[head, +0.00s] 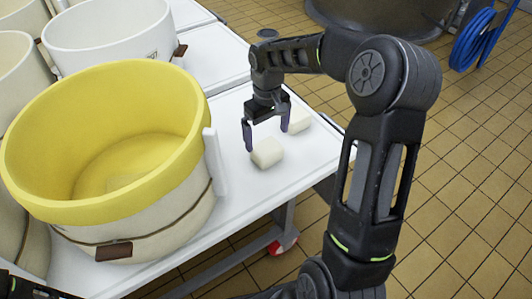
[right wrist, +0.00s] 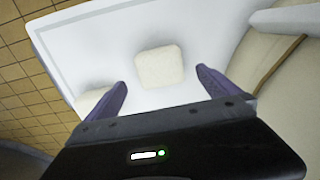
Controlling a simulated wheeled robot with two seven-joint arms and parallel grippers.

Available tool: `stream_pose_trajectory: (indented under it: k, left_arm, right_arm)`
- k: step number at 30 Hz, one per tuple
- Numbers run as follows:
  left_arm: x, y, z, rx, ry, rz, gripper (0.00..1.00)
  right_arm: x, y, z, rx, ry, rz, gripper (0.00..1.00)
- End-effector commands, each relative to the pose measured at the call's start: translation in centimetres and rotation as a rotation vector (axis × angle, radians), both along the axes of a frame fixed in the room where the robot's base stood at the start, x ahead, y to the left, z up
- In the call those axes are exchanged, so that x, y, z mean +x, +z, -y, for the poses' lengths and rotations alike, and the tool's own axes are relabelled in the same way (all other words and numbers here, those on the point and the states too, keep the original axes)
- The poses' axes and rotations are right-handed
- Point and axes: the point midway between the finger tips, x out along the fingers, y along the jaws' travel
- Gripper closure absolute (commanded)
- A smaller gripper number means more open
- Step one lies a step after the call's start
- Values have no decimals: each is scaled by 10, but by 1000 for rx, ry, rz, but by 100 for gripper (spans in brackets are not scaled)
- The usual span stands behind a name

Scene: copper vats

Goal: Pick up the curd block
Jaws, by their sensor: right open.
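A pale cream curd block (head: 267,152) lies on the white table top, right of the yellow-lined tub. In the right wrist view the block (right wrist: 160,67) shows whole, ahead of and between the two fingers. A second pale block (head: 298,120) lies just behind it, partly hidden by a finger; in the right wrist view this block (right wrist: 92,100) shows behind the left-hand finger. My right gripper (head: 267,138) is open and empty, pointing down over the nearer block, one finger to each side in the picture. My left gripper is out of view.
The large tub (head: 60,110) with a yellow inside stands close left of the block, its pale handle (head: 214,160) towards it. A white tub (head: 105,40) stands behind. The white table (head: 245,190) ends just right of the blocks. Tiled floor lies beyond.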

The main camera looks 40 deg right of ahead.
Motion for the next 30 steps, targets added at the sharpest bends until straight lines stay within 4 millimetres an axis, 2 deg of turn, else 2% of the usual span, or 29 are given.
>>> stream_pose_trajectory:
  k: [4,10,20,23,30]
  left_arm:
    - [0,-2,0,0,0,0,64]
    - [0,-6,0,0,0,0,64]
    - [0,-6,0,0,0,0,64]
    - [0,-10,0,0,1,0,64]
    - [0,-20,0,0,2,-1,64]
  right_arm:
    - [0,-6,0,1,0,-2,0]
    - [0,-26,0,1,1,-2,0]
    - [0,-28,0,0,0,0,0]
    - [-1,-36,0,1,0,-2,0]
    - [-1,-71,0,1,0,-2,0]
